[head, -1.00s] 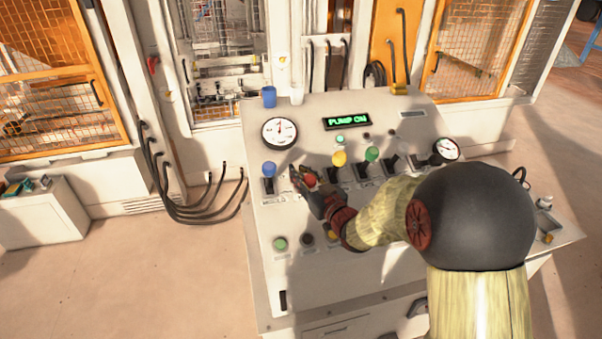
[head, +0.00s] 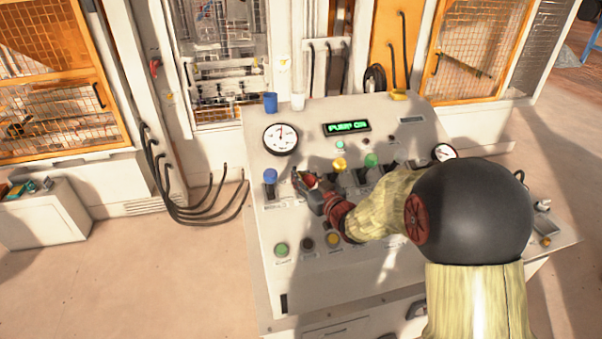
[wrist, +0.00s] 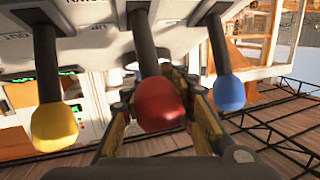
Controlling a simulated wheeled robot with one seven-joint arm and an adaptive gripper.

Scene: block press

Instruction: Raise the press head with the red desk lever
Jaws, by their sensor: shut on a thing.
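The red lever's knob (wrist: 160,103) is between my gripper's two fingers (wrist: 160,112) in the wrist view. Its dark shaft runs up from the knob toward the desk panel. In the head view my gripper (head: 308,184) is at the red lever on the sloping desk (head: 268,228), and its fingers mostly hide the knob. The gripper is shut on the red lever. The press (head: 228,80) stands behind a window beyond the desk; its head's height is hard to read.
The blue lever (head: 270,177) is close left of my gripper, the yellow lever (head: 339,165) close right, with the green lever (head: 371,160) beyond. A lit display (head: 347,127) reads PUMP ON.

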